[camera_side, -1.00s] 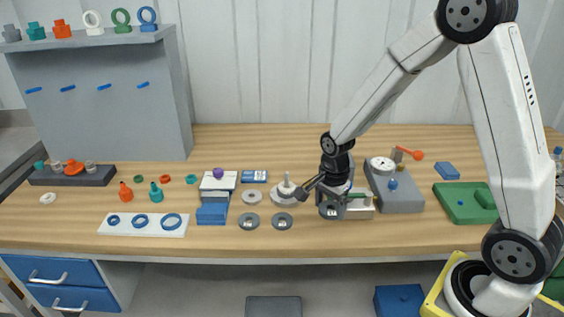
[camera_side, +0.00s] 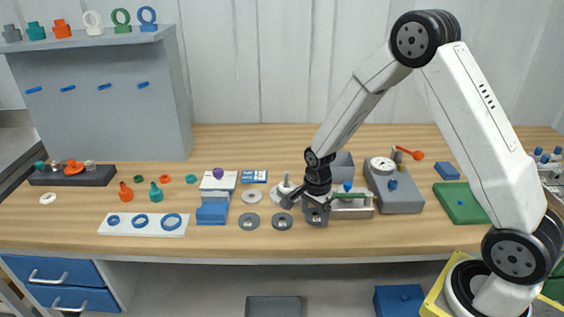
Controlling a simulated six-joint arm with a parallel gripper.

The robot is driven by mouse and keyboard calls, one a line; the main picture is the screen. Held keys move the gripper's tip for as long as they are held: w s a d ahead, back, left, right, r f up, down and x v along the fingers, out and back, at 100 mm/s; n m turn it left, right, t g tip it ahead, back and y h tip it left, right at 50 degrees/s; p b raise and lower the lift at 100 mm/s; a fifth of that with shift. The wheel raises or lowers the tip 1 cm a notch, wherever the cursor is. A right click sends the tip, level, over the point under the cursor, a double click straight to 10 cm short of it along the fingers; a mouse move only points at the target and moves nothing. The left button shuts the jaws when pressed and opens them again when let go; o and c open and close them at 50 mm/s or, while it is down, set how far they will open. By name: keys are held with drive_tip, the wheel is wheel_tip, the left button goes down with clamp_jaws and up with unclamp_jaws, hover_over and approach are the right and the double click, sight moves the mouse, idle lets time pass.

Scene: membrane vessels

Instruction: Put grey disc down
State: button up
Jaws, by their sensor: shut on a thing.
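My gripper (camera_side: 293,201) is low over the table, its fingers pointing down and to the left. It is shut on a small grey thing, which I take to be the grey disc; it is too small and too covered to make out its shape. Two grey discs with small pale marks, one on the left (camera_side: 249,222) and one on the right (camera_side: 282,222), lie flat on the wooden table just in front of the gripper. A paler disc (camera_side: 252,197) lies behind the left one. The gap between gripper and table cannot be told.
A white stepped piece (camera_side: 285,184) stands right behind the gripper. A white plate with blue rings (camera_side: 143,230) lies left. The front table strip is clear.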

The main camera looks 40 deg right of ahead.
sight(313, 229)
drive_tip(key=shift+f, duration=1.6)
drive_tip(key=shift+f, duration=0.2)
drive_tip(key=o, duration=1)
drive_tip(key=shift+r, duration=0.15)
wheel_tip(313, 229, up, 12)
drive_tip(key=shift+r, duration=0.1)
